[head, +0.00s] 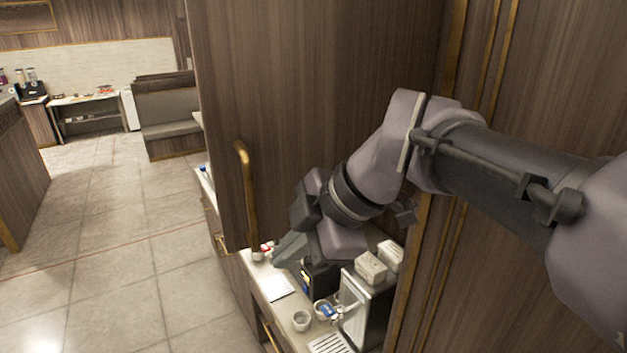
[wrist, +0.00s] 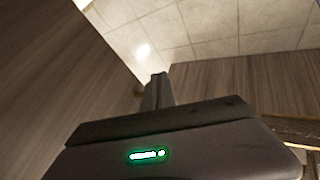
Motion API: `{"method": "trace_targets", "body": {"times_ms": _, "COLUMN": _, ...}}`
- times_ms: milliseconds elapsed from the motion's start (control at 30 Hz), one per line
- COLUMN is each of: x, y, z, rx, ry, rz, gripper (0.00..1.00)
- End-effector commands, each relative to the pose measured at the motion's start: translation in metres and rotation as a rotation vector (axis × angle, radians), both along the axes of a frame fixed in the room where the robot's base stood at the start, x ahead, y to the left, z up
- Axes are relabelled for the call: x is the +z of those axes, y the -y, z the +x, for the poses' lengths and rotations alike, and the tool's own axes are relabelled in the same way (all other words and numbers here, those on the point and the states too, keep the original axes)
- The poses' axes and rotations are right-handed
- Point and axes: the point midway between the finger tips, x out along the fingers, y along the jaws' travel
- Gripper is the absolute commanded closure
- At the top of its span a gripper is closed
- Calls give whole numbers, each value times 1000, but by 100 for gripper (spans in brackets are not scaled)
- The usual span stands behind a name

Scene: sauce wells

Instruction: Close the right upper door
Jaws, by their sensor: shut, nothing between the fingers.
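The right upper door (head: 310,90) is a tall dark wood panel. It stands open in the head view, its lower edge above the counter. Its curved brass handle (head: 247,195) is near the left edge. My gripper (head: 288,250) is shut and empty, low by the door's bottom edge and right of the handle. I cannot tell whether it touches the door. In the wrist view the shut fingers (wrist: 157,92) point away between wood surfaces, and which of these is the door is unclear. My arm hides part of the door's lower right.
Below the door, the counter holds a coffee machine (head: 366,308), a small cup (head: 301,321) and white boxes (head: 371,267). A wood panel with brass trim (head: 500,200) stands to the right. The tiled floor (head: 120,240) at left is clear.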

Motion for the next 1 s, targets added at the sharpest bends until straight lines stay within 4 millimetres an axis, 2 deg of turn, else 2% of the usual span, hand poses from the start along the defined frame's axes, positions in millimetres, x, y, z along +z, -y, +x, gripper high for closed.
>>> {"method": "trace_targets", "body": {"times_ms": 33, "x": -7, "y": -5, "z": 4, "rx": 3, "ry": -1, "rz": 0, "gripper": 100}}
{"method": "trace_targets", "body": {"times_ms": 100, "x": 0, "y": -10, "z": 16, "rx": 1, "ry": -2, "rz": -1, "gripper": 100}}
{"method": "trace_targets", "body": {"times_ms": 233, "x": 0, "y": -17, "z": 30, "rx": 0, "ry": -1, "rz": 0, "gripper": 100}}
{"method": "trace_targets", "body": {"times_ms": 400, "x": -2, "y": -21, "z": 36, "rx": 0, "ry": 0, "rz": 0, "gripper": 100}}
{"method": "trace_targets", "body": {"times_ms": 767, "x": -2, "y": -22, "z": 38, "rx": -6, "ry": 1, "rz": 0, "gripper": 100}}
{"method": "trace_targets", "body": {"times_ms": 867, "x": -2, "y": -25, "z": 43, "rx": -25, "ry": 1, "rz": 0, "gripper": 100}}
{"method": "trace_targets", "body": {"times_ms": 1000, "x": -3, "y": -36, "z": 60, "rx": -84, "ry": 1, "rz": -1, "gripper": 100}}
